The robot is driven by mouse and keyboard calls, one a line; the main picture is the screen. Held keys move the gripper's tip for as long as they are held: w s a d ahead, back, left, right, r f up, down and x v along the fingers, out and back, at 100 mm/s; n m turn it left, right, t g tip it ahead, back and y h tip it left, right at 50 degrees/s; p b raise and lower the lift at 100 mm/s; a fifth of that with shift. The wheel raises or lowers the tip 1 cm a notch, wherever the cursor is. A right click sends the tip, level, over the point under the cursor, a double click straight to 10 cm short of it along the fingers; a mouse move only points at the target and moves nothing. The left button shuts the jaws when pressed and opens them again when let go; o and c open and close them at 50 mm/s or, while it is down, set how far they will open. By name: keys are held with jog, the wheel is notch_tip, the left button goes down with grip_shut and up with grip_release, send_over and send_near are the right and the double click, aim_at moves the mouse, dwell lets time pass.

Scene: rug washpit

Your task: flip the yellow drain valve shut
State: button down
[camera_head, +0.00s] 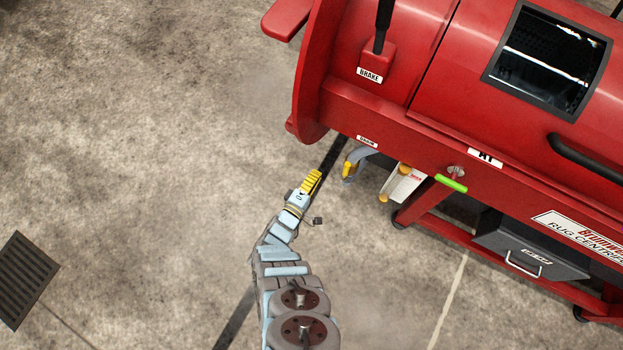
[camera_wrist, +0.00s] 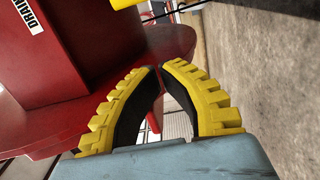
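The yellow drain valve handle (camera_head: 347,169) sits at the mouth of a grey curved pipe (camera_head: 360,153), under the DRAIN label (camera_head: 367,141) on the red machine. In the wrist view, a yellow piece at the top edge (camera_wrist: 124,3) looks like part of this handle, mostly cut off. My gripper (camera_head: 318,172) is to the left of the valve in the head view, apart from it. In the wrist view, its yellow, black-padded fingers (camera_wrist: 159,68) lean together with their tips nearly meeting and nothing held between them.
The red machine (camera_head: 440,135) fills the upper right, with a brake lever (camera_head: 382,25). A white gauge with orange ends (camera_head: 404,184) and a green handle (camera_head: 451,183) are right of the valve. A grey drawer (camera_head: 530,245) is below. Concrete floor left is clear around a grate (camera_head: 25,280).

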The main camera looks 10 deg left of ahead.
aim_at(346, 172)
jog(key=w+d, duration=0.4)
jog(key=d, duration=0.1)
jog(key=shift+d, duration=0.35)
